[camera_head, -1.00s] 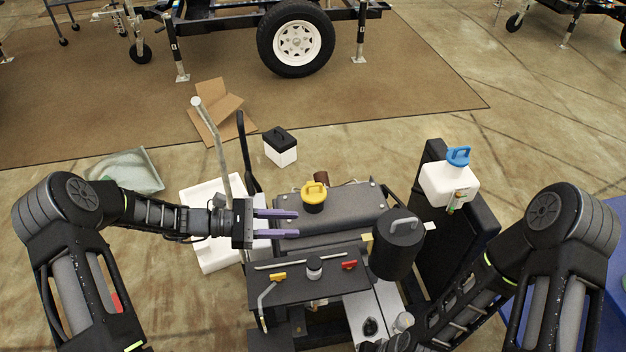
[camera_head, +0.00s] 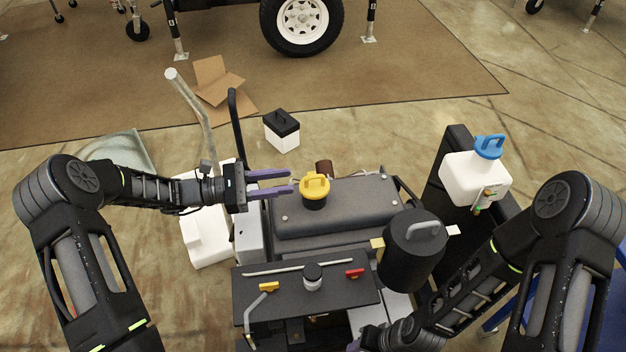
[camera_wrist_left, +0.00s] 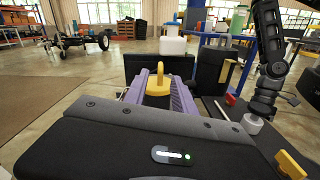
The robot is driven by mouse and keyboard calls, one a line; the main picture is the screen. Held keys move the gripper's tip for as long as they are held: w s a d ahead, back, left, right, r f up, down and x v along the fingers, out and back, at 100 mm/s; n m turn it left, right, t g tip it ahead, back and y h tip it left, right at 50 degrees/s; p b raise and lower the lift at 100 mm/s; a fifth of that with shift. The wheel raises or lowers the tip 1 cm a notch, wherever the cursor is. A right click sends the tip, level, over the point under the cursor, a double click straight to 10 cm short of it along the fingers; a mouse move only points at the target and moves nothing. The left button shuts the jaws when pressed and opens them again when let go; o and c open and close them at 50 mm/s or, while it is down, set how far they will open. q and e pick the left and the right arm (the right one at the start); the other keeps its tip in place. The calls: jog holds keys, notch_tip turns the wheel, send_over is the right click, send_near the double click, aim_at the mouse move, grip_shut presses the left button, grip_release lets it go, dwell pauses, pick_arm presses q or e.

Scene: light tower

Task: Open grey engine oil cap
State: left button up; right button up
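A yellow cap with a raised handle (camera_head: 315,186) sits on a black neck on the dark engine cover (camera_head: 350,212). A black cylinder (camera_head: 408,262) with a grey handle on top (camera_head: 424,231) stands at the right of the engine. A small cap with a pale grey side (camera_head: 313,284) sits on the front panel. My left gripper (camera_head: 291,181) is open, its purple fingers level and just left of the yellow cap. In the left wrist view the yellow cap (camera_wrist_left: 158,66) appears between the fingers. My right gripper is mostly out of frame at the bottom; its opening is not visible.
A white jug with a blue cap (camera_head: 474,180) stands against a black upright panel. The front panel (camera_head: 340,295) carries a yellow lever (camera_head: 269,287) and a red one (camera_head: 355,273). A metal pipe (camera_head: 192,105) and a black bar (camera_head: 238,140) rise near my left arm.

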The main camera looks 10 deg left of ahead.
aim_at(312, 177)
pick_arm(q)
jog(key=shift+r, duration=0.1)
jog(key=shift+x, duration=3.9)
jog(key=shift+c, duration=0.3)
grip_shut()
jog(key=shift+w+a, duration=0.1)
